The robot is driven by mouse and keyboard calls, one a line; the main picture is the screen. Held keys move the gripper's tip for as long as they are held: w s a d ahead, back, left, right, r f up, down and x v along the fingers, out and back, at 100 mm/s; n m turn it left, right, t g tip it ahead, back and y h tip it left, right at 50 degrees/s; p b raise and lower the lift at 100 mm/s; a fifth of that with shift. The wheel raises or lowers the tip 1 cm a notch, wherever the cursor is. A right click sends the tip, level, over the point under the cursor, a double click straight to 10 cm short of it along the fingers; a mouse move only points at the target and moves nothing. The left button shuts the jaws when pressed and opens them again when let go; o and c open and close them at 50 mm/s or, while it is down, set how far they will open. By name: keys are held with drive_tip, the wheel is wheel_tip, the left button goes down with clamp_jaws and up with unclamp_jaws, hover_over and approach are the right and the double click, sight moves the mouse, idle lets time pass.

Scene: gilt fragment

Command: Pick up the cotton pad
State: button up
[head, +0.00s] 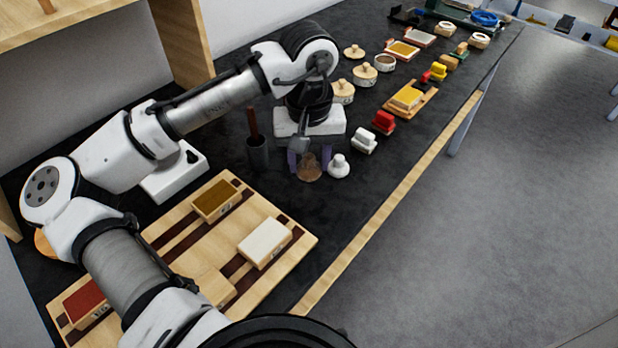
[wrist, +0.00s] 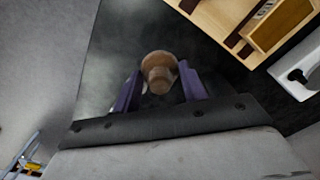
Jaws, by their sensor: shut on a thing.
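My gripper (head: 309,160) is low over the dark worktop, just beyond the wooden board. Its two purple fingers stand either side of a brown, round-based piece with a knob (head: 309,172). In the wrist view the brown piece (wrist: 158,66) sits between the fingers (wrist: 160,88), which are shut on it. A white piece of similar knobbed shape (head: 338,167) stands on the worktop close to the right of the fingers. The pictures do not settle which of these two is the cotton pad. Whether the brown piece touches the worktop is unclear.
A wooden board (head: 180,232) with several blocks lies nearer me. A dark cup (head: 258,152) with a red-brown stick stands left of the gripper. Red (head: 383,122) and white (head: 364,141) brushes and several round boxes stand beyond. The worktop's right edge is near.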

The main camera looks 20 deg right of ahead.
sight(309, 156)
wheel_tip(309, 156, up, 12)
idle(0.3)
drive_tip(key=shift+o, duration=1.1)
drive_tip(key=shift+c, duration=0.8)
idle(0.4)
